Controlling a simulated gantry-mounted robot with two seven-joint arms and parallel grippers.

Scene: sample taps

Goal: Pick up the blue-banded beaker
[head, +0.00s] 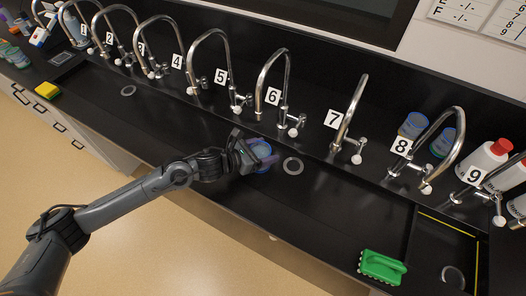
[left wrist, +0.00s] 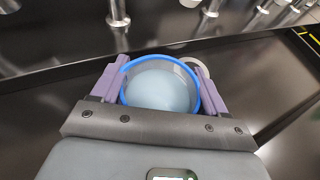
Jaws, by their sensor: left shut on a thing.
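The blue-banded beaker (head: 263,150) is in the black trough, in front of and between taps 5 and 6. In the left wrist view the beaker (left wrist: 160,88) shows from above, with a blue rim and pale contents. My left gripper (head: 254,155) is shut on it, with one purple finger on each side of the beaker (left wrist: 160,80). The gripper's body hides most of the beaker in the head view. I cannot tell whether its base touches the trough floor. My right gripper is not in view.
A row of numbered taps (head: 272,75) stands behind the trough. A drain ring (head: 293,166) lies just right of the beaker. A green brush (head: 382,266) sits on the front edge at right, a yellow sponge (head: 47,90) at left. Blue containers (head: 413,125) and white bottles (head: 484,160) stand at right.

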